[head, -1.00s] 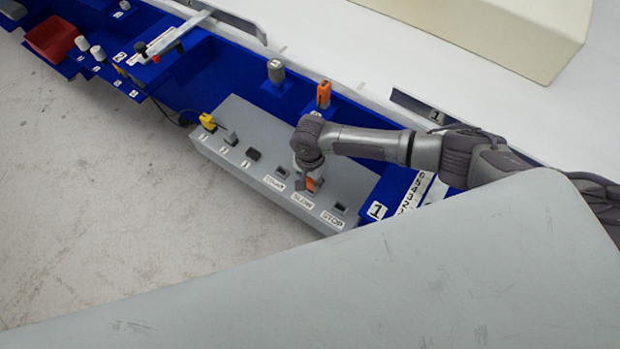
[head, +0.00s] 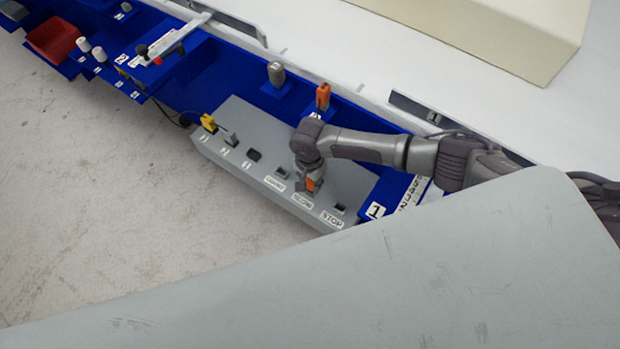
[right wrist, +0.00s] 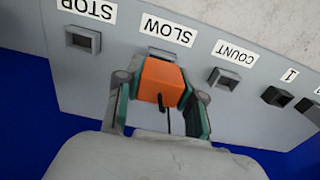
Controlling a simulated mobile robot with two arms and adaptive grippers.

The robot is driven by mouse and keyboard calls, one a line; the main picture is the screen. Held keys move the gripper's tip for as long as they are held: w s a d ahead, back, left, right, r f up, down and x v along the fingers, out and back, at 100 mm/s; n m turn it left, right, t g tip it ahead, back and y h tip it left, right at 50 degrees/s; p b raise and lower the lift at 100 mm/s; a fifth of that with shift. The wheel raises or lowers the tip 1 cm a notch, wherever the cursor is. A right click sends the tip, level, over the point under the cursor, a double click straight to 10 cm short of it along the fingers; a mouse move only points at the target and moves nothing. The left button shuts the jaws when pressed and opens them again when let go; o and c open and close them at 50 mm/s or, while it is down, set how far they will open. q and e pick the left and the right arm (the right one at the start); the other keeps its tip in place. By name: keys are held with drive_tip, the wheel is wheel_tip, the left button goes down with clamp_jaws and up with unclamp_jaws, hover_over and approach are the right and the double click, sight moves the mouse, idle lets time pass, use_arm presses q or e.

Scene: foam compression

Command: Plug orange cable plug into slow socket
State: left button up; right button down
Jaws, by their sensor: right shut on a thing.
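My right gripper (head: 308,186) is over the grey socket box (head: 228,150), pointing down at the socket by the SLOW label. It is shut on the orange cable plug (right wrist: 161,83), which sits between both fingers in the right wrist view. The plug's orange also shows in the head view (head: 311,184). The slow socket (right wrist: 163,53) is partly hidden behind the plug, directly beyond it. I cannot tell whether the plug is seated in the socket or just above it. The SLOW label (right wrist: 167,30) is readable upside down. My left gripper is not in view.
The STOP socket (right wrist: 83,40) and COUNT socket (right wrist: 224,79) lie on either side and are empty. A yellow plug (head: 208,122) stands at the box's far end. Another orange item (head: 323,95) and a grey cylinder (head: 276,73) stand on the blue bench behind.

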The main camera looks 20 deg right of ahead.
drive_tip(key=shift+f+b, duration=0.45)
drive_tip(key=shift+f, duration=0.45)
drive_tip(key=c, duration=0.6)
unclamp_jaws()
drive_tip(key=shift+r+p, duration=3.05)
drive_tip(key=shift+p, duration=0.7)
